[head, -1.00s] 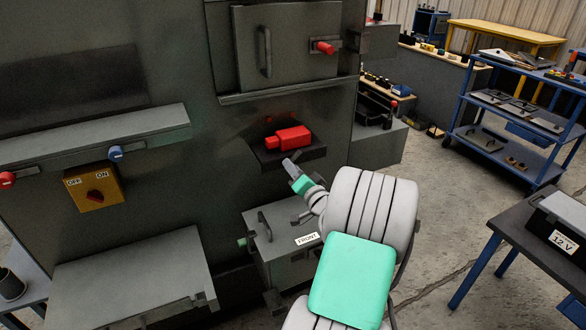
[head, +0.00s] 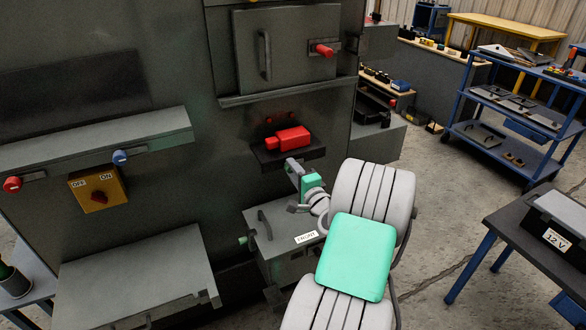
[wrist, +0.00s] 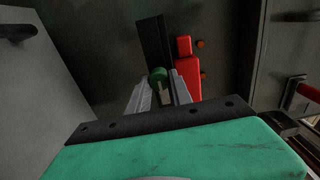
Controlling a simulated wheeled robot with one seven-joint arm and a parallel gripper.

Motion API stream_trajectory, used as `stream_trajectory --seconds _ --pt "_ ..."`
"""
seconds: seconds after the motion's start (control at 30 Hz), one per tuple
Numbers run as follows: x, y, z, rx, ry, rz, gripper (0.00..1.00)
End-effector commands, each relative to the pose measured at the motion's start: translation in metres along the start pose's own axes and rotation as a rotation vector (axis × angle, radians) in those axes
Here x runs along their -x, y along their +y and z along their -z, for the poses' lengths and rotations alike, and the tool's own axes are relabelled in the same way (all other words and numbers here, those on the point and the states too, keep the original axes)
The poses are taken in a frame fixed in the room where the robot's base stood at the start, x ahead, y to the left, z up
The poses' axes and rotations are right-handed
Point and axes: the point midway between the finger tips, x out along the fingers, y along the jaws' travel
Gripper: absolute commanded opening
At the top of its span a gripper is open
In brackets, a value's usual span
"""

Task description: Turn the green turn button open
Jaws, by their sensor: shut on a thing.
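The green turn button (wrist: 158,75) shows in the wrist view as a small green knob between my two fingertips, in front of the black shelf (wrist: 153,42). My gripper (wrist: 160,86) is shut on it. In the head view my gripper (head: 294,170) is just below the front of the shelf (head: 270,160) and hides the button. How far the button is turned cannot be seen.
A red block (head: 290,139) lies on the shelf, close beside my fingers. Below is a grey box (head: 285,257) marked FRONT, with a handle and another green knob (head: 243,240) at its left. Above is a door with a red knob (head: 323,49).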

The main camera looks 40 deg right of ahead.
Motion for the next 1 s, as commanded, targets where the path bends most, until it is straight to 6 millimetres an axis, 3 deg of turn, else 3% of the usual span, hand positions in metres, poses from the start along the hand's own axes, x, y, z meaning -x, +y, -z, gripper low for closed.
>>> stream_trajectory --seconds 0.5,0.53,0.8,1.0 --pt "0.0000 -0.0004 0.0005 -0.023 0.001 0.001 0.00" --pt "0.0000 -0.0004 0.0004 -0.022 0.001 0.001 0.27" --pt "0.0000 -0.0001 0.0002 -0.022 0.000 0.001 0.48" --pt "0.0001 0.0000 0.0001 -0.022 0.000 0.000 0.48"
